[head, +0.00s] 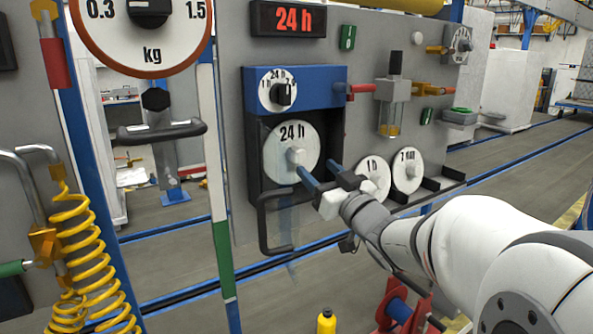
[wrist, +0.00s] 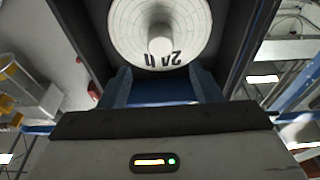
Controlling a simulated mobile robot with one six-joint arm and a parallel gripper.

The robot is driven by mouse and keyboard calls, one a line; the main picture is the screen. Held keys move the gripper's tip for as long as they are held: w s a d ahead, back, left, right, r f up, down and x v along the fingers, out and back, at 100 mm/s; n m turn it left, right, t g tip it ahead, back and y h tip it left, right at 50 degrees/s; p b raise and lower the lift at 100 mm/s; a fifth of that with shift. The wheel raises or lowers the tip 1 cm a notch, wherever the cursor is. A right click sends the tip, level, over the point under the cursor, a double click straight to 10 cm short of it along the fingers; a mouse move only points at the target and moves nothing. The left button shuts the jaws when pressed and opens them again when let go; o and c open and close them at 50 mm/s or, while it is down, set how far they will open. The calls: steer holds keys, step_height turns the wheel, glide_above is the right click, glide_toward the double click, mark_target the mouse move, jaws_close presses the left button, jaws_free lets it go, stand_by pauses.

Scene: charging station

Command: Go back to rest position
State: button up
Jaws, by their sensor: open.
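My gripper (head: 319,174) is open, with its two blue fingers pointing at the panel at the middle of the head view. It also shows in the wrist view (wrist: 161,84), with a gap between the fingers. A white disc marked "24 h" (head: 280,158) sits in a dark holder (head: 253,155) under a blue box with a small dial. In the wrist view the disc (wrist: 130,25) appears upside down just past the fingertips. Its round knob (wrist: 160,40) lies beyond the gap and is not gripped. The fingers hold nothing.
White discs marked "1 h" (head: 374,172) and "1 min" (head: 407,170) stand on a dark rack right of my gripper. A black handle (head: 263,225) juts out below the holder. A red lever (head: 360,88) and a clear cup (head: 390,118) stick out above. Yellow coiled hose hangs left.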

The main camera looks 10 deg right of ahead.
steer(key=s+d+f+m+g+h+p, duration=0.45)
steer(key=s+f+g+h, duration=0.25)
steer(key=f+h, duration=0.25)
steer(key=s+a+f+g, duration=0.1)
steer(key=s+f+g, duration=0.1)
steer(key=s, duration=0.3)
steer(key=s+a+f+g+y+p, duration=0.1)
steer(key=s+a+f+g, duration=0.1)
steer(key=s, duration=0.4)
steer(key=s+a+f+g, duration=0.1)
steer(key=s+f+g, duration=0.2)
steer(key=s+g, duration=0.2)
steer(key=shift+s+a+f+g+y, duration=0.15)
steer(key=shift+s+a+g+y, duration=0.2)
steer(key=shift+s, duration=0.35)
